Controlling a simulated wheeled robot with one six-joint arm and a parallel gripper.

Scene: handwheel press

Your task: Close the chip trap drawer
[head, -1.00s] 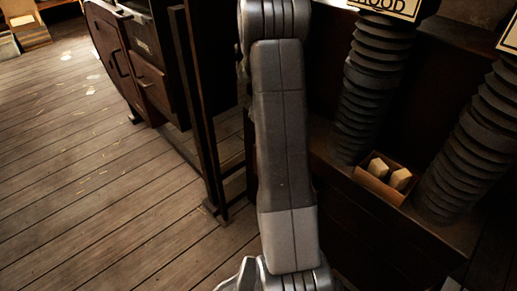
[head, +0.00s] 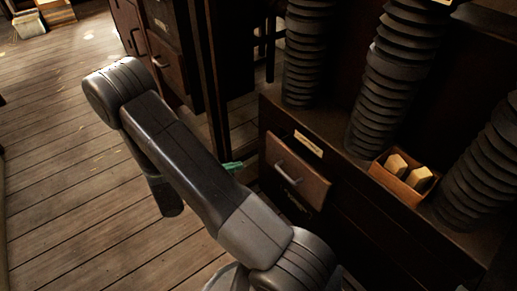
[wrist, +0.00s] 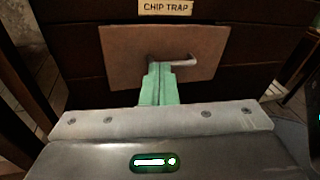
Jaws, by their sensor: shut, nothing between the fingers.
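The chip trap drawer (head: 312,186) has a brown front with a metal bar handle (head: 288,176). In the head view its front stands out from the dark cabinet, so it is partly open. In the wrist view the drawer front (wrist: 122,60) faces me below the "CHIP TRAP" label (wrist: 166,7), its handle (wrist: 184,62) near the middle. My gripper (wrist: 159,68) has green fingers, shut and empty, overlapping the handle's left part in that view. In the head view my gripper (head: 233,166) is left of the drawer, seemingly short of it; contact cannot be told.
Black ribbed columns (head: 380,75) stand on the cabinet ledge, with a small open box (head: 402,186) of pale blocks between them. Another cabinet with a handled drawer (head: 166,62) stands at the back. The wooden floor (head: 60,150) at left is clear.

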